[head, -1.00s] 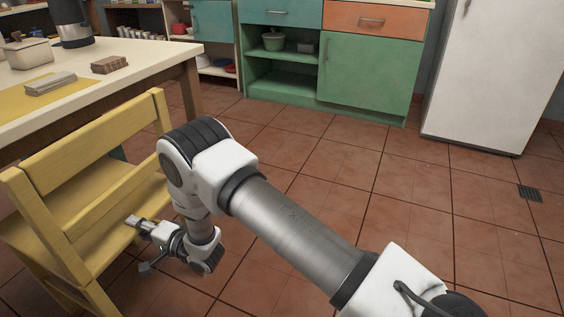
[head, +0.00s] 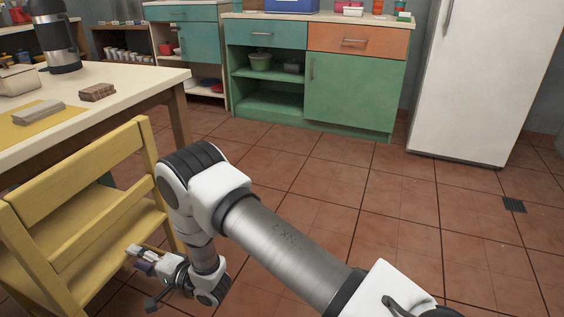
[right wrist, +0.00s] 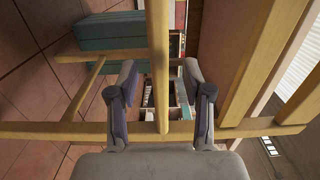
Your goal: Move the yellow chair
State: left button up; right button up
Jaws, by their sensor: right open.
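The yellow chair (head: 82,205) stands at the left of the head view, by the table's near side, its slatted back toward me. My right gripper (head: 143,277) is low beside the chair's seat, with its fingers apart. In the right wrist view, a yellow bar of the chair (right wrist: 158,60) runs between the open fingers of the right gripper (right wrist: 163,88). Another chair bar crosses at the level of the finger bases. I cannot tell whether the fingers touch either bar. My left gripper is out of view.
The cream-topped table (head: 125,78) holds a dark flask (head: 58,40), a brown block (head: 97,92) and a grey block (head: 38,112) on a yellow mat. A green cabinet (head: 352,92) and white fridge (head: 470,80) stand behind. The tiled floor (head: 350,195) between is clear.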

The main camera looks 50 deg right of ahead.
jog(key=p+v, duration=0.2)
jog(key=v, duration=0.6)
jog(key=s+d+f+n+g+h, duration=0.1)
jog(key=s+f+n+g+h, duration=0.1)
jog(key=s+f+g, duration=0.35)
jog(key=s+d+f+n+g+h, duration=0.2)
jog(key=s+f+g+h, duration=0.1)
jog(key=s+f, duration=0.55)
jog(key=s+d+f+n+g+h, duration=0.1)
jog(key=s+d+n+g+h, duration=0.15)
jog(key=s+n+g, duration=1.05)
jog(key=s+r+m+t+p, duration=0.2)
jog(key=r+p, duration=1.6)
jog(key=s+r+m+t+p, duration=0.1)
jog(key=s+r+t+p, duration=0.1)
jog(key=r+p, duration=1.6)
jog(key=shift+s+d+m+t+y+p, duration=0.25)
jog(key=shift+s+m+t+y+p, duration=0.1)
jog(key=shift+m+t, duration=0.1)
